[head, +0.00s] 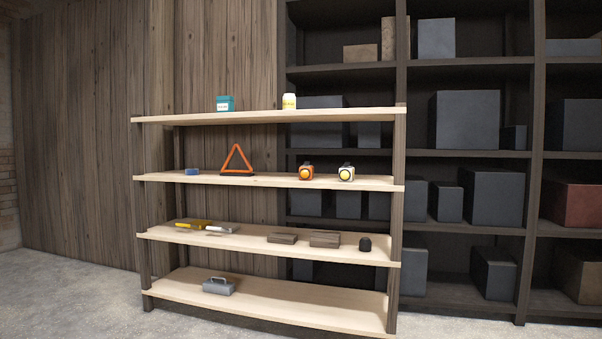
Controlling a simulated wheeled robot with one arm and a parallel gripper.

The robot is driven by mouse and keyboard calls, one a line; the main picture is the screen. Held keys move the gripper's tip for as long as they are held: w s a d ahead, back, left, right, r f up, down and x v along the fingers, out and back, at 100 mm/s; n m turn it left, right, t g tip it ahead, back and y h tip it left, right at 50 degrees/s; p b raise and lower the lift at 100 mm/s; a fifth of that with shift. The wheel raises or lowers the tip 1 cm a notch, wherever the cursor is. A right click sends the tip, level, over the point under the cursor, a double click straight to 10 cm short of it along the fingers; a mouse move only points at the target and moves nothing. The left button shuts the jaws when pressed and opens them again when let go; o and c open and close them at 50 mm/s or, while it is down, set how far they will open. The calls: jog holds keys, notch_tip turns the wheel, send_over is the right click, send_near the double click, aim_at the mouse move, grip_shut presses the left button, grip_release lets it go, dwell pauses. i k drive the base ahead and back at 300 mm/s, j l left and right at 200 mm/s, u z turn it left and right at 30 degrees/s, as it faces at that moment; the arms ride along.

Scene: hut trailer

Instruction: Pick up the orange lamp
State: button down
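The orange lamp (306,173) is a small boxy lamp with a round yellow face. It stands upright on the second shelf from the top of a light wooden rack (270,182), right of the middle. A similar white lamp (346,173) with a yellow face stands just to its right, with a small gap between them. My gripper does not show in the head view.
An orange warning triangle (236,160) and a small blue item (192,172) share that shelf. A teal box (225,104) and a yellow-white container (289,101) stand above. Dark shelving (470,144) with boxes is behind. Some concrete floor (70,300) is clear at left.

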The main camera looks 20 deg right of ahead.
aim_at(306, 172)
jog(key=i+l+z, duration=0.1)
jog(key=l, duration=0.3)
jog(key=i+l, duration=0.25)
jog(key=i+l+z, duration=0.15)
jog(key=l, duration=0.35)
jog(key=i+l, duration=0.25)
jog(key=l+u, duration=0.1)
jog(key=u, duration=0.25)
jog(key=l+u, duration=0.15)
jog(key=u, duration=0.2)
jog(key=i, duration=0.05)
